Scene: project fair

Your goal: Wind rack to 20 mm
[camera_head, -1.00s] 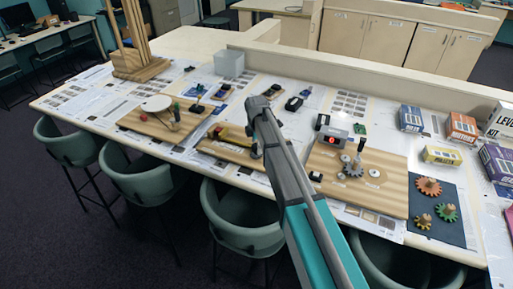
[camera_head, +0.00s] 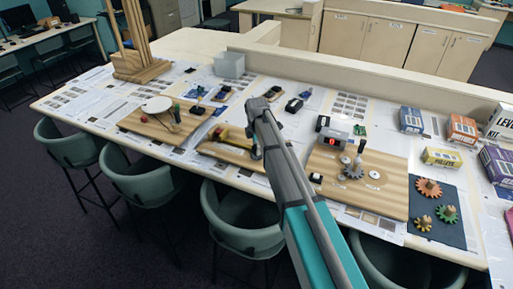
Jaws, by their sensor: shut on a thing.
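The middle wooden board (camera_head: 222,153) lies on the table and carries a rack model with red and yellow parts (camera_head: 236,135). My arm crosses in front of its right side. My gripper (camera_head: 255,152) is at the right end of this model, mostly hidden by my own arm. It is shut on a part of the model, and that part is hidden. A scale or millimetre reading is too small to make out.
A board with a round white disc (camera_head: 157,104) lies to the left. A board with gears and a red-lit box (camera_head: 331,137) lies to the right. A blue mat (camera_head: 449,232) holds coloured gears. Boxes (camera_head: 462,129) stand at the right. Green chairs (camera_head: 243,233) line the front edge.

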